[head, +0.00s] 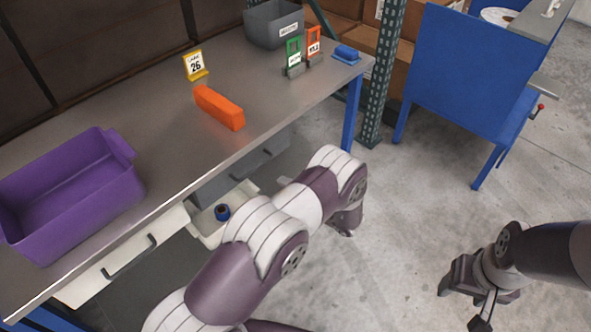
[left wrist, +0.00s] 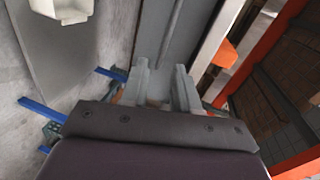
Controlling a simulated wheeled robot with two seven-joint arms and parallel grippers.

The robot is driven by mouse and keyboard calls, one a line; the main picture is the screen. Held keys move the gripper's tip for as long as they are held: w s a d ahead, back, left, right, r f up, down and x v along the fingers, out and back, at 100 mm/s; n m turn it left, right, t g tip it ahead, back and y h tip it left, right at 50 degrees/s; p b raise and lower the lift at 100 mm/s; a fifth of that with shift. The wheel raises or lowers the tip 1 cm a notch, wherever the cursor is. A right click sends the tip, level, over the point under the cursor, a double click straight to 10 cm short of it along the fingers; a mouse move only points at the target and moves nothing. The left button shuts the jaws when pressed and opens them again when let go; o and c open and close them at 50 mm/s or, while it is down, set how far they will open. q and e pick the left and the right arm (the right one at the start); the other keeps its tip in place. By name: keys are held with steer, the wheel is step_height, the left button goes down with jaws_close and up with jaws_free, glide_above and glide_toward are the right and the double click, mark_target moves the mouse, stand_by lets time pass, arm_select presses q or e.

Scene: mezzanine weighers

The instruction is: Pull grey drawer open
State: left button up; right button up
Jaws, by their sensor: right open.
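The grey drawer (head: 272,148) sits under the workbench, with a dark bar handle (head: 252,164) on its front. It looks closed, though my left arm covers part of it. In the left wrist view, the grey front (left wrist: 152,32) and bar handle (left wrist: 173,42) lie ahead of my left gripper (left wrist: 162,78). Its fingers are apart, with the handle's near end lined up between them. I cannot tell whether they touch it. In the head view, my left arm mostly hides this gripper. My right gripper (head: 474,303) is open, over clear floor at the right.
An open pale drawer (head: 208,236) holds a blue roll (head: 222,212). A pale drawer with handle (head: 110,277) is further left. On the workbench (head: 190,130) are a purple bin (head: 120,190), an orange block (head: 219,107) and a grey bin (head: 262,31). A blue table (head: 465,70) stands right.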

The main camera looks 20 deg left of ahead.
mark_target(255, 168)
arm_select(q)
steer(key=shift+m, duration=0.5)
steer(key=x, duration=0.9)
steer(key=r+x, duration=0.1)
steer(key=x, duration=0.3)
steer(key=shift+s+a, duration=0.25)
steer(key=shift+a, duration=0.15)
jaws_close()
